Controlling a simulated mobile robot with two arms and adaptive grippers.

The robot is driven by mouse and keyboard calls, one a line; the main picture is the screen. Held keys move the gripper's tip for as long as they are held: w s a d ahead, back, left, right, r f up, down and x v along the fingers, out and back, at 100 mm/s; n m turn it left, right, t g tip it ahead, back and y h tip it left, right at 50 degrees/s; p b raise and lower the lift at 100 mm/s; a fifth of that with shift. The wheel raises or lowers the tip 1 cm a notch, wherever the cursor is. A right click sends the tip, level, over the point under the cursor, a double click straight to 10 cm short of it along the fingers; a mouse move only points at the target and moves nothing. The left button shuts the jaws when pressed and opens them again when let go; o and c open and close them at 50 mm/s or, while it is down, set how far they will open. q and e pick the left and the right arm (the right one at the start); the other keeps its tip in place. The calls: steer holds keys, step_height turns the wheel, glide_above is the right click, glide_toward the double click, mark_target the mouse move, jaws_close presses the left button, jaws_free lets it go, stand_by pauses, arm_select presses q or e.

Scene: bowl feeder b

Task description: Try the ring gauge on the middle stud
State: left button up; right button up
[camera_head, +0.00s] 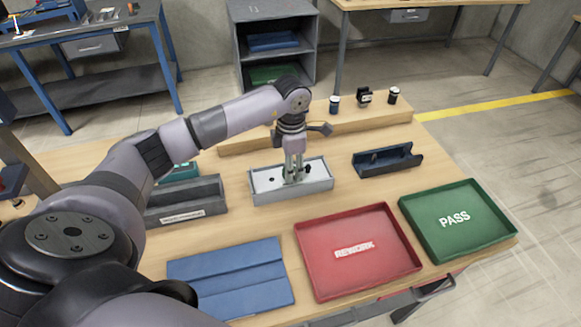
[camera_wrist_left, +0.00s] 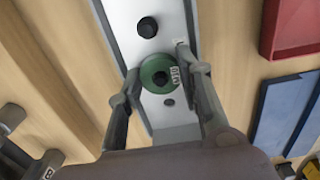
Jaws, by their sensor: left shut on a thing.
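The ring gauge is a green disc (camera_wrist_left: 147,70) with a dark centre and a small white label. My left gripper (camera_head: 293,174) is shut on it, with one finger on each side in the left wrist view (camera_wrist_left: 160,80). It sits over the pale stud plate (camera_head: 262,196), roughly mid-length. A dark stud (camera_wrist_left: 147,27) shows clear of the ring on the plate (camera_wrist_left: 125,20). The ring's centre is dark; I cannot tell whether the middle stud is inside it or below it. A small dark spot (camera_wrist_left: 169,102) lies beside the ring. My right gripper is not in view.
A grey bin (camera_head: 185,208) stands left of the plate and a dark blue tray (camera_head: 388,163) right. In front are a blue mat (camera_head: 230,278), red REWORK tray (camera_head: 345,275) and green PASS tray (camera_head: 470,240). A wooden ledge (camera_head: 355,125) with small parts runs behind.

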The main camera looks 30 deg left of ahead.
arm_select(q)
steer(key=shift+r, duration=0.1)
steer(key=shift+r+p, duration=1.7)
steer(key=shift+r, duration=1.25)
